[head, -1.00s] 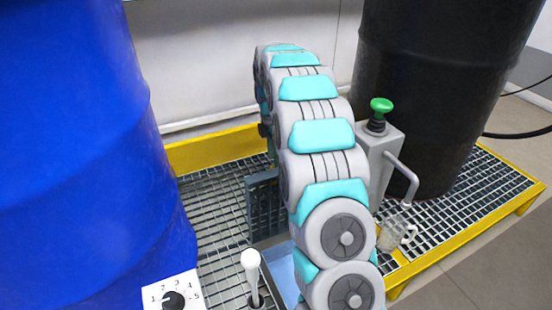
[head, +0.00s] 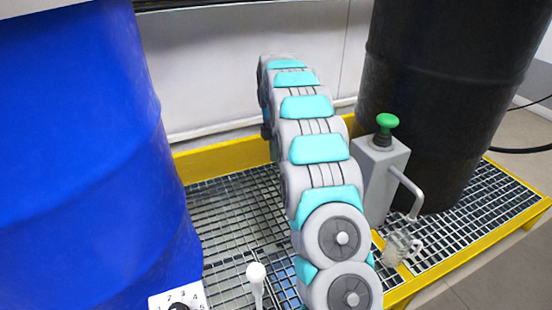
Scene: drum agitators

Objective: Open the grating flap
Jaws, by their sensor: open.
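The grating flap (head: 276,268) appears to lie flat, level with the grey grating deck around it, between the blue drum and my arm. A little blue shows through its bars. My arm covers its right part, so its far edges and any handle are hard to make out. My arm reaches away over the deck and bends down at its far end. My gripper is hidden behind the arm's own links, and I cannot see its fingers or whether they touch anything.
A blue drum (head: 85,150) stands left, with a dial plate (head: 178,298) and white-knobbed lever (head: 256,273) near it. Right are a black drum (head: 440,90), a grey pump (head: 380,165) with green knob, and a clear mug (head: 400,246). A yellow rim (head: 222,155) borders the deck.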

